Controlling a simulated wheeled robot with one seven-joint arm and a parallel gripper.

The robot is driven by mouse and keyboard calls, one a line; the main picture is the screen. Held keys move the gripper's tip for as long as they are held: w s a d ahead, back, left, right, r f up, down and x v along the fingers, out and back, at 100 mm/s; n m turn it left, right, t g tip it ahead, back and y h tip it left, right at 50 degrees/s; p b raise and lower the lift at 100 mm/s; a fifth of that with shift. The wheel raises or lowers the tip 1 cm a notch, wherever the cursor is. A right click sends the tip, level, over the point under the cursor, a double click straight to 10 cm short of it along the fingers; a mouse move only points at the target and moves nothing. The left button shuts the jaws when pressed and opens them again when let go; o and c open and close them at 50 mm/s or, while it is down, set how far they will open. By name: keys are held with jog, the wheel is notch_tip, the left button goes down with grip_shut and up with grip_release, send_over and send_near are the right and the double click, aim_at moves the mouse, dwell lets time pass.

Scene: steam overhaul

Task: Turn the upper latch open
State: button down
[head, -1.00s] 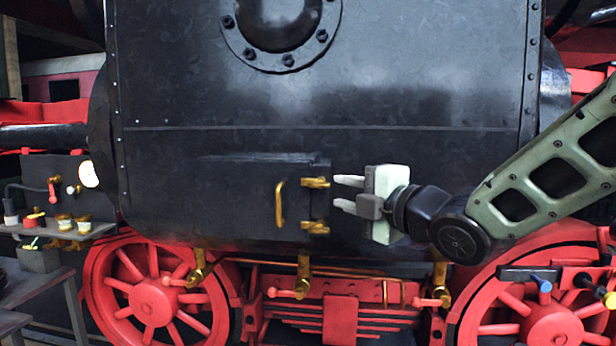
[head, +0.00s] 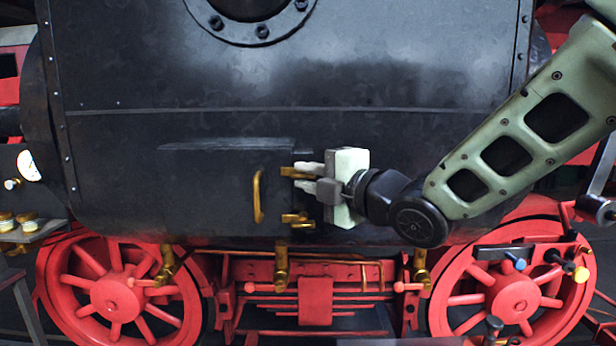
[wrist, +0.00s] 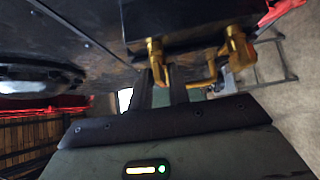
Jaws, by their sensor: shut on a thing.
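The upper latch (head: 289,172) is a brass piece lying level at the right edge of the black door (head: 212,190) in the boiler's side. My gripper (head: 306,177) reaches it from the right, and its pale fingers are shut on the latch's right end, which they partly hide. In the wrist view the upper latch (wrist: 156,62) shows just beyond the dark fingers (wrist: 162,88). The lower brass latch (head: 297,219) is just below, level too, and clear of the fingers; it also shows in the wrist view (wrist: 236,45).
A brass door handle (head: 258,197) stands upright left of the latches. A gauge and a side shelf (head: 40,230) are at left. Coloured knobs (head: 557,263) stick out at lower right.

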jog(key=shift+f+b, duration=0.2)
jog(key=shift+b, duration=0.55)
jog(key=m+t+h+b, duration=0.2)
jog(key=m+t+b, duration=0.2)
jog(key=b, duration=0.8)
jog(key=f+m+t+h+b, duration=0.1)
jog(key=m+t+b, duration=0.3)
jog(key=m+b, duration=0.5)
jog(key=a+m+t+h+b, duration=0.1)
jog(key=m+t+h+b, duration=0.2)
jog(key=m+b, duration=0.4)
jog(key=shift+f+t+h+b, duration=0.25)
jog(key=shift+t+b, duration=0.65)
jog(key=shift+b, duration=2.9)
jog(key=shift+a+r+m+t+h+b, duration=0.1)
jog(key=shift+m+t+h+b, duration=0.1)
jog(key=shift+m+h, duration=0.85)
jog(key=shift+d+r+m+t+h+b, duration=0.15)
jog(key=shift+m+h+b, duration=0.1)
jog(key=shift+m+h, duration=0.85)
jog(key=shift+a+m+t+h+b, duration=0.15)
jog(key=shift+m+h+b, duration=0.05)
jog(key=shift+m+h, duration=0.85)
jog(key=shift+r+m+h, duration=0.1)
jog(key=shift+m+h, duration=0.25)
jog(key=shift+m, duration=0.15)
jog(key=c, duration=1.6)
grip_release()
jog(key=shift+o, duration=0.2)
